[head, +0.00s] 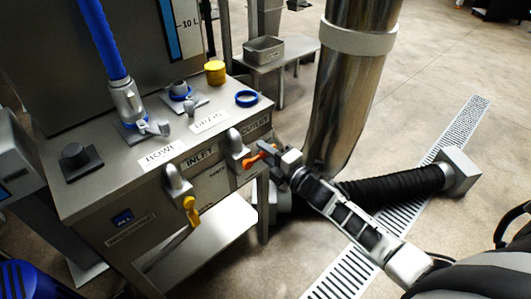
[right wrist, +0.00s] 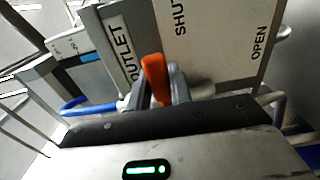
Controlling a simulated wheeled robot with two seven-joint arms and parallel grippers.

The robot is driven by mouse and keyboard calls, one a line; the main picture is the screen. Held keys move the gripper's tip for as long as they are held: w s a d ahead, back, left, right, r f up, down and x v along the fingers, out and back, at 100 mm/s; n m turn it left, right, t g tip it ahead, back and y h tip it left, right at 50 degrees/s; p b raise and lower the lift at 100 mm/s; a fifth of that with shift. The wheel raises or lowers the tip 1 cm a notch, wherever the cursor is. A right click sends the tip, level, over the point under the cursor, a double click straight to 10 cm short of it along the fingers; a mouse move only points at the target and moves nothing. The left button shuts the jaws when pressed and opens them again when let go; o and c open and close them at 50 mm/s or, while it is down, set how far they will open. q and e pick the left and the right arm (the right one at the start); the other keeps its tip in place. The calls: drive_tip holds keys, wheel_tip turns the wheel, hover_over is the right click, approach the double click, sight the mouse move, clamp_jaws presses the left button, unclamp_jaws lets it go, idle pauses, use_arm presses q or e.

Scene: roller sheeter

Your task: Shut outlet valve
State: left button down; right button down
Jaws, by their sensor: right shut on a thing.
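The outlet valve (head: 237,146) sits on the front of the grey cabinet, below the OUTLET label. Its orange handle (head: 262,155) sticks out sideways to the right in the head view. My right gripper (head: 276,157) is at this handle and shut on it. In the right wrist view the orange handle (right wrist: 155,74) stands up between the fingers of my right gripper (right wrist: 152,98), beside the OUTLET label. A plate marked SHUT and OPEN (right wrist: 215,45) lies behind it, with SHUT nearer the handle. The fingers partly hide the valve. My left gripper is out of view.
The inlet valve (head: 178,180) with its yellow handle (head: 191,209) hanging down is left of the outlet. A blue hose (head: 103,45) joins the cabinet top (head: 105,180). A steel column (head: 350,80) and black duct (head: 395,190) stand close to my right arm.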

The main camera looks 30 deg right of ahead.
idle(0.4)
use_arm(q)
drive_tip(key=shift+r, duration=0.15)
use_arm(e)
drive_tip(key=c, duration=1.3)
unclamp_jaws()
drive_tip(key=shift+o, duration=0.2)
drive_tip(key=shift+s, duration=0.1)
use_arm(q)
drive_tip(key=shift+p, duration=0.35)
use_arm(e)
drive_tip(key=v, duration=1.6)
